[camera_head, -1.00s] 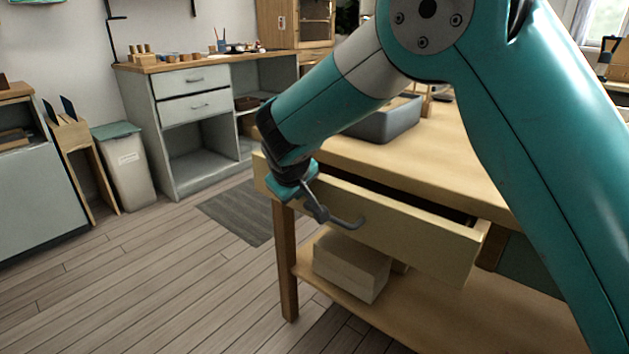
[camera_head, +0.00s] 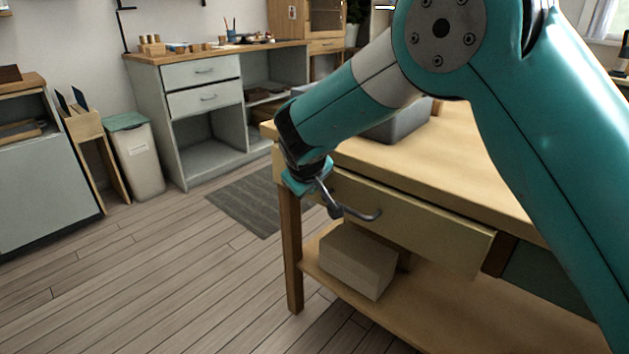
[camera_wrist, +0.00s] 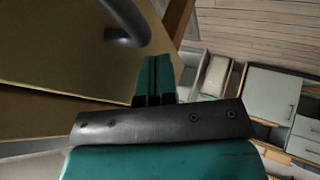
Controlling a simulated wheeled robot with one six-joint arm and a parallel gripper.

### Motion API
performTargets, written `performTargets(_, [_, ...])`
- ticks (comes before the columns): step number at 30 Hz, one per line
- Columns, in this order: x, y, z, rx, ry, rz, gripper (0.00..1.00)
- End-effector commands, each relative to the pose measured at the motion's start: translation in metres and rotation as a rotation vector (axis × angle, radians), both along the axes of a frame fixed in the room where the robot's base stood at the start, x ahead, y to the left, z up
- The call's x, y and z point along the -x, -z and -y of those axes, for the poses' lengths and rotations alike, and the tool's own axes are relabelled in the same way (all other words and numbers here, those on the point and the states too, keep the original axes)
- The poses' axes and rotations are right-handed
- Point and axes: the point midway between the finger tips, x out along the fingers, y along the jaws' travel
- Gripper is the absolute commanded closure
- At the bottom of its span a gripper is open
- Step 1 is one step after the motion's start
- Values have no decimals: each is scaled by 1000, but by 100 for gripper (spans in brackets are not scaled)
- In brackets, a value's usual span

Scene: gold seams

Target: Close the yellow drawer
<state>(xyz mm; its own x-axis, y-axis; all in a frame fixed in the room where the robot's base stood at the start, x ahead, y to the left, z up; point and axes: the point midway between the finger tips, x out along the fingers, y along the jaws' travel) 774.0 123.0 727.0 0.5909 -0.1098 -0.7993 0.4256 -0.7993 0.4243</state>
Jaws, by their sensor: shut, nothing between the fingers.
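The yellow drawer (camera_head: 420,228) is in the wooden workbench (camera_head: 448,150) in the head view. Its front now sits close to the bench face, and no open gap shows above it. A grey bar handle (camera_head: 352,212) runs across its front. My gripper (camera_head: 318,188) is at the left part of the drawer front, beside the handle; its fingertips are partly hidden. In the wrist view the shut teal fingers (camera_wrist: 155,78) lie next to the yellow front (camera_wrist: 70,60), with the handle (camera_wrist: 128,30) above them. Whether they touch the front I cannot tell.
A pale box (camera_head: 358,262) sits on the bench's lower shelf. A grey tray (camera_head: 398,124) stands on the bench top. A grey cabinet (camera_head: 205,105), a bin (camera_head: 138,158) and a mat (camera_head: 248,203) are to the left. The floor in front is clear.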

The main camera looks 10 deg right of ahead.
Motion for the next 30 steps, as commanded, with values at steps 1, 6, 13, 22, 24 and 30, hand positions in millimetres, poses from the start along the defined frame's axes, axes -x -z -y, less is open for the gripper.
performTargets(1, [5, -2, -9, 1, -5, -1, 100])
performTargets(6, [27, -29, -19, -3, -1, 4, 100])
performTargets(13, [54, -65, -17, -1, 9, 2, 100])
performTargets(22, [83, -80, -18, 8, 17, 2, 100])
performTargets(24, [102, -78, -15, 14, 24, 9, 100])
performTargets(30, [161, -71, 4, 8, 29, 43, 100])
